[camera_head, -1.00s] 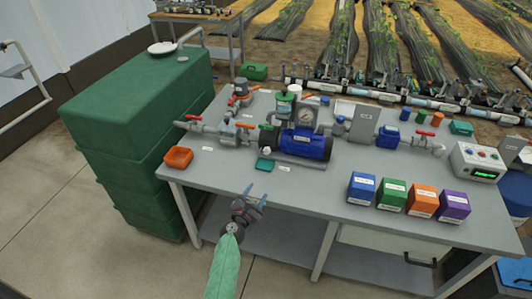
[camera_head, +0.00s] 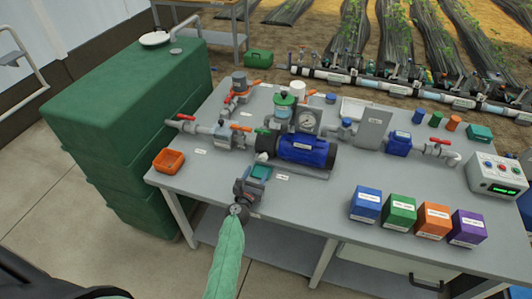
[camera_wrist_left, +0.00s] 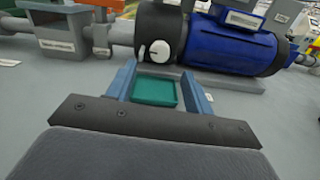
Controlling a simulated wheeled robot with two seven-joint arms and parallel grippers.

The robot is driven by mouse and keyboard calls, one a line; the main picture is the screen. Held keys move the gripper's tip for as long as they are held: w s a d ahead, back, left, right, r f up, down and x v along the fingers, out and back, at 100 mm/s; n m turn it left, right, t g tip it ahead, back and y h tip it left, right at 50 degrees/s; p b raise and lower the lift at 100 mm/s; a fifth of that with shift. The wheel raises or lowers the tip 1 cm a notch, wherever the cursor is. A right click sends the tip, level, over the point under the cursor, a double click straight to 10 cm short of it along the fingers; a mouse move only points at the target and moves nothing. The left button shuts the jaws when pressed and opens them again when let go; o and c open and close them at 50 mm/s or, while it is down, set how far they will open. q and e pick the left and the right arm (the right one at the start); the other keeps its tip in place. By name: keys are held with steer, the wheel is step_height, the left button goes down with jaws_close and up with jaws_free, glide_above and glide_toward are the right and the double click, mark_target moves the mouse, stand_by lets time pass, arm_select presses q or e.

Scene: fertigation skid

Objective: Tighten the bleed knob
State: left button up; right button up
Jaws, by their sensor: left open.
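The blue pump (camera_head: 305,150) with a black housing lies on the grey bench. A small white knob (camera_head: 262,157), which looks like the bleed knob, is on the housing. It shows clearly with a slot-like mark in the left wrist view (camera_wrist_left: 160,50). My left gripper (camera_head: 259,174) is open and empty over the front of the bench, short of the knob. In the left wrist view its two blue fingers (camera_wrist_left: 160,84) point toward the pump, with the knob ahead and apart from them. My right gripper is not in view.
A small teal tray (camera_wrist_left: 153,91) lies on the bench, seen between my fingers. An orange tray (camera_head: 168,161) is at the left. Blue, green, orange and purple boxes stand at the front right, beside a control box (camera_head: 497,174). Pipes and red-handled valves flank the pump.

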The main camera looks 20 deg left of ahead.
mark_target(263, 159)
arm_select(q)
steer(key=shift+w+d+r, duration=0.1)
steer(key=shift+w+r, duration=0.05)
steer(key=shift+w, duration=3.65)
steer(key=c, duration=1)
